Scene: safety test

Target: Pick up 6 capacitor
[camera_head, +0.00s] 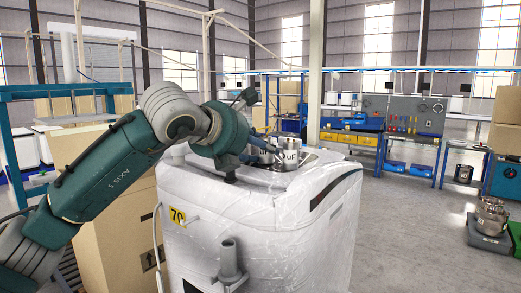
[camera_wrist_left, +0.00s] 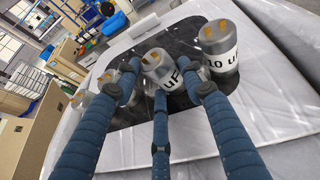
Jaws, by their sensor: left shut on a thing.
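My left gripper (camera_head: 258,140) reaches from the left over the top of the white plastic-wrapped machine (camera_head: 260,215). In the left wrist view, its blue fingers (camera_wrist_left: 163,88) are closed around a silver capacitor (camera_wrist_left: 172,76) with a white "uF" label and two brass terminals. A second capacitor (camera_wrist_left: 221,62), marked "10 uF", stands to the right of the fingers on the dark panel. Another capacitor (camera_wrist_left: 107,78) shows partly behind the left finger. In the head view, a capacitor (camera_head: 290,160) stands just right of the gripper. My right gripper is not in view.
Several capacitors (camera_head: 491,213) sit on a grey platform (camera_head: 490,240) at the far right. A capacitor (camera_head: 463,173) stands near the blue workbench (camera_head: 410,145). Cardboard boxes (camera_head: 105,240) stand left of the machine. Open floor (camera_head: 410,235) lies to its right.

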